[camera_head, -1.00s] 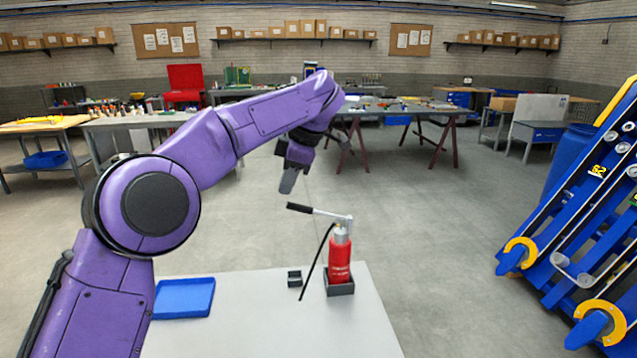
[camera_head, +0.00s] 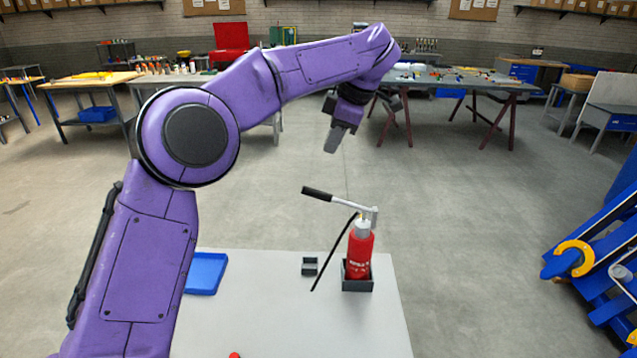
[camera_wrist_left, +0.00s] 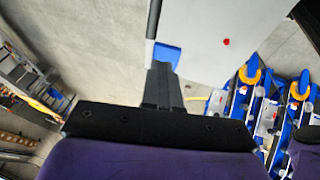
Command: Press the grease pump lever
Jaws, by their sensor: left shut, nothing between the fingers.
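The red grease pump (camera_head: 360,252) stands upright in a dark square holder (camera_head: 358,284) on the white table. Its lever (camera_head: 345,200) sticks out to the left from the pump's top, with a black grip (camera_head: 317,193) at its end. A black hose hangs beside the pump. My left gripper (camera_head: 333,146) is shut and empty, pointing down above the lever's grip and apart from it in the head view. In the left wrist view its shut fingers (camera_wrist_left: 161,85) show near a black rod-like piece at the top. My right gripper is not in view.
A blue tray (camera_head: 206,273) lies on the white table (camera_head: 270,320), left of the pump. A small dark block (camera_head: 310,266) sits between them. A small red object (camera_head: 234,355) is at the front edge. Blue and yellow machinery (camera_head: 600,270) stands at the right.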

